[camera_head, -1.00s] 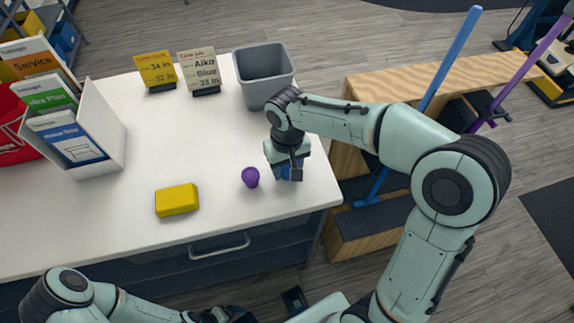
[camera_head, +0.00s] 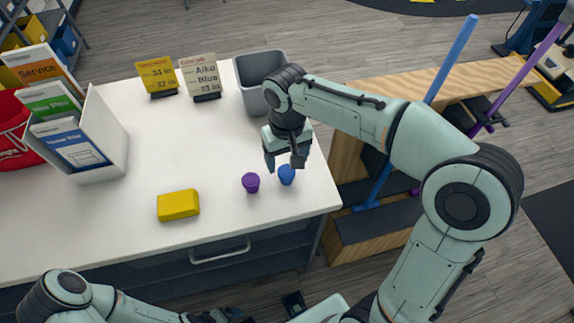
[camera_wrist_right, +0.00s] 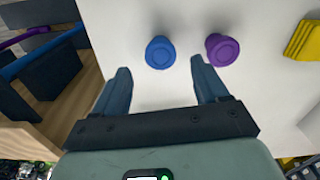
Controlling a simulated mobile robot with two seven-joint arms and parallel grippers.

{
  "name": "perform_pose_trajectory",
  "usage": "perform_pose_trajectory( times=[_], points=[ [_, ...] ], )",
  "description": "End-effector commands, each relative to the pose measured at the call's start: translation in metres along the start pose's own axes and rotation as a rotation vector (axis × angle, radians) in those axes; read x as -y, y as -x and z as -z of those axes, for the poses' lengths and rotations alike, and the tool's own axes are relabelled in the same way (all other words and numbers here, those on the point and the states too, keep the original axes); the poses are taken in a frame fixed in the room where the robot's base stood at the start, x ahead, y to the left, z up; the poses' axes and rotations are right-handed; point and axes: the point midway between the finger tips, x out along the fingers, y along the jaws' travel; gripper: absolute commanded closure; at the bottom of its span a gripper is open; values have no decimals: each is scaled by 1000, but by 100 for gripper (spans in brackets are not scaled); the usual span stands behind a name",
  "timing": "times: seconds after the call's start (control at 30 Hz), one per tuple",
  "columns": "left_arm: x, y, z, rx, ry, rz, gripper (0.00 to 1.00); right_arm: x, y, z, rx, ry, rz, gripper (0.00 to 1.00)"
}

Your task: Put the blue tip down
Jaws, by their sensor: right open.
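The blue tip (camera_head: 286,175) stands on the white table near its right edge, close to the purple tip (camera_head: 251,182) on its left. My right gripper (camera_head: 284,162) is open and empty just above and behind the blue tip. In the right wrist view the blue tip (camera_wrist_right: 160,52) lies beyond the gap between the open fingers (camera_wrist_right: 160,85), and the purple tip (camera_wrist_right: 222,49) is beyond the right-hand finger. My left arm shows at the bottom left, but its gripper (camera_head: 294,303) shows only partly at the lower edge and its jaws are unclear.
A yellow block (camera_head: 178,205) lies left of the tips. A grey bin (camera_head: 252,98) and two sign cards (camera_head: 200,78) stand at the back. A white file holder (camera_head: 104,130) is at left. Blue (camera_head: 450,62) and purple (camera_head: 520,75) poles stand in a wooden rack at right.

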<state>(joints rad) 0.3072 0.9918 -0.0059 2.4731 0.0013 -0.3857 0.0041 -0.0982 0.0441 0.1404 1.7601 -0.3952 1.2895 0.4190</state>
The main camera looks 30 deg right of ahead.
Motion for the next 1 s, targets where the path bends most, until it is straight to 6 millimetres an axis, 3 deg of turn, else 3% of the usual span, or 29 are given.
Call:
perform_pose_trajectory(
  times=[0.1, 0.3, 1.0],
  points=[
    [-3, 7, 2, -4, -1, -1, 6, 1, 27, 1, -4, 2, 1, 27],
    [-6, 11, 4, -7, -2, -2, 6, 0, 49, 1, -2, 1, 0, 27],
    [-6, 12, 4, -7, -2, -2, 6, 0, 53, 0, 1, 1, 0, 27]
  ],
)
